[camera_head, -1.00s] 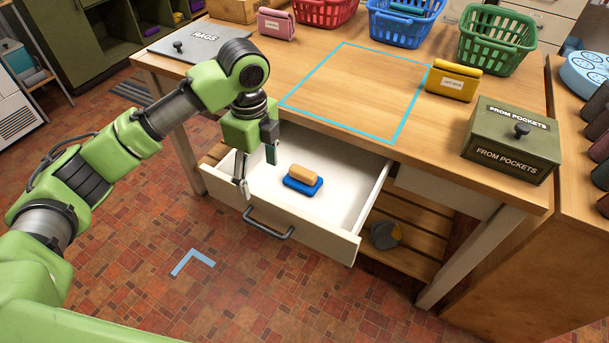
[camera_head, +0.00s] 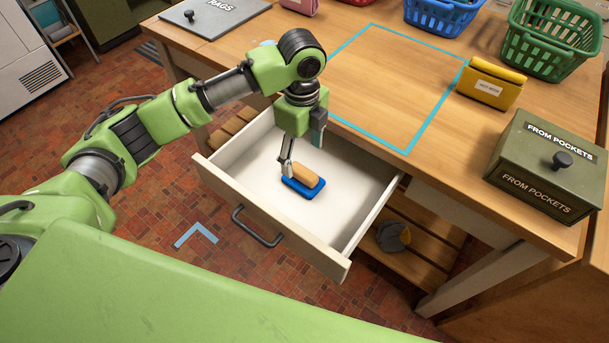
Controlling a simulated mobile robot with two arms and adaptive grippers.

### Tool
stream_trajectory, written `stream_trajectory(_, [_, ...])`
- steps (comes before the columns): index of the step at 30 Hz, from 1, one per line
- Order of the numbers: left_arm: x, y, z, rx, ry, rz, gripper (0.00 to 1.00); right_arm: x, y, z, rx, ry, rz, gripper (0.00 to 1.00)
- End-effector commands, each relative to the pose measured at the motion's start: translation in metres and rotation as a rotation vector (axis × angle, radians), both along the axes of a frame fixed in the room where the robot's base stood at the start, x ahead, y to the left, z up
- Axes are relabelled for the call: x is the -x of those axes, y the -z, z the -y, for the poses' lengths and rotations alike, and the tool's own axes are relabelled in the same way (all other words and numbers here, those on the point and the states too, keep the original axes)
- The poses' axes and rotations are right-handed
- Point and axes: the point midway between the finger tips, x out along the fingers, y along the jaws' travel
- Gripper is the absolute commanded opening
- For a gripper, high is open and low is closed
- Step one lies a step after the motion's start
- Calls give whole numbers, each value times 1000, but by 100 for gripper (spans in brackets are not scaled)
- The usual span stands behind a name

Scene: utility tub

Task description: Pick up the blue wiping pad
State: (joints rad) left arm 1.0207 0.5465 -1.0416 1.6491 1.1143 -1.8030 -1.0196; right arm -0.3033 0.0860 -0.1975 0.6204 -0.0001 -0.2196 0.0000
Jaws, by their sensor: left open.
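The blue wiping pad (camera_head: 313,191) lies flat in the open white drawer, with a tan block-shaped top. My left gripper (camera_head: 302,160) is open and points down into the drawer, just over the pad's far left part. One finger reaches down by the pad's left end; the other is farther right and behind. I cannot tell whether a finger touches the pad. My right gripper is not in view.
The drawer (camera_head: 265,226) has raised walls and a dark front handle (camera_head: 257,228). On the wooden table (camera_head: 385,75) are a cyan outlined area, a yellow pouch (camera_head: 490,82), baskets and a green box (camera_head: 545,165).

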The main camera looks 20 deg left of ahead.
Motion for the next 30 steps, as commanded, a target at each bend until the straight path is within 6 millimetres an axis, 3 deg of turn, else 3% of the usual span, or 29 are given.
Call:
stream_trajectory(5, [0, 26, 0, 0, -1, -1, 67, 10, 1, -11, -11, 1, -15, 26])
stream_trajectory(11, [1, 40, 0, -2, 0, -1, 67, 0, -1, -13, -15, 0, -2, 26])
stream_trajectory(18, [2, 75, 1, -2, -1, -2, 67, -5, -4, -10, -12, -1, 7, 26])
stream_trajectory(28, [1, 84, 1, -1, 0, 2, 67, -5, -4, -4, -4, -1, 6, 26])
stream_trajectory(30, [1, 84, 1, -1, 0, 2, 51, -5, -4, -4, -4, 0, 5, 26])
